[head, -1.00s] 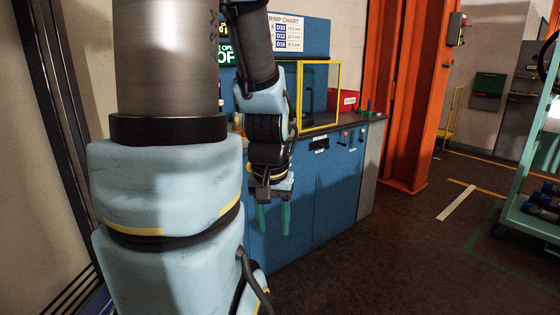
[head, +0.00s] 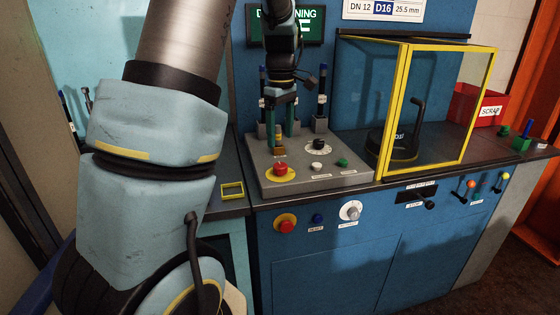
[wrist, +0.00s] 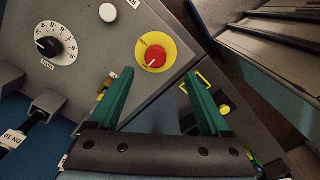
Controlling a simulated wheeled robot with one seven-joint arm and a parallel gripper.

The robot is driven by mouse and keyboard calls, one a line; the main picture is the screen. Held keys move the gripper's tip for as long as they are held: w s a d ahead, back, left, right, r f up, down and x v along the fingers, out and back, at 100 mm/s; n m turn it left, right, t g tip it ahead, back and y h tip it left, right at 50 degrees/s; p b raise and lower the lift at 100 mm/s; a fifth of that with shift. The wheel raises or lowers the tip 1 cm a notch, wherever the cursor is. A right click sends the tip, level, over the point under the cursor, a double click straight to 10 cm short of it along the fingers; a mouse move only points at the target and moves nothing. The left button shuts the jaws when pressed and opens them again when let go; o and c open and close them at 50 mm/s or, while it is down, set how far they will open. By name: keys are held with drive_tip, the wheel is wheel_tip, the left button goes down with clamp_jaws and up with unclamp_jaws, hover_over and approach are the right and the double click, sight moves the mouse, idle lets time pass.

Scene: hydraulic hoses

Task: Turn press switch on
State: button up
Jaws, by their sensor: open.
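A red knob on a round yellow plate (head: 281,171) sits on the front left of the grey sloped control box (head: 360,180). It also shows in the wrist view (wrist: 155,58), just beyond and between the fingertips. I cannot read its label or tell its setting. My gripper (head: 281,130) points down above the box, behind the red knob in the head view. Its two green fingers are apart with nothing held between them; they also show in the wrist view (wrist: 159,78). A small brass-coloured piece (head: 279,142) shows below the fingers.
The box also has a black dial (head: 318,147), a white button (head: 317,167) and a green button (head: 343,163). A yellow-framed guard (head: 385,110) stands to the right. The blue front panel carries a red button (head: 286,226) and a silver knob (head: 351,210).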

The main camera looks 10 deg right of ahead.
sight(280, 165)
drive_tip(key=f, duration=0.3)
drive_tip(key=f+p, duration=0.1)
drive_tip(key=f, duration=0.2)
drive_tip(key=w+f, duration=0.1)
drive_tip(key=f, duration=0.2)
drive_tip(key=shift+f+p, duration=0.25)
drive_tip(key=shift+p, duration=0.05)
clamp_jaws()
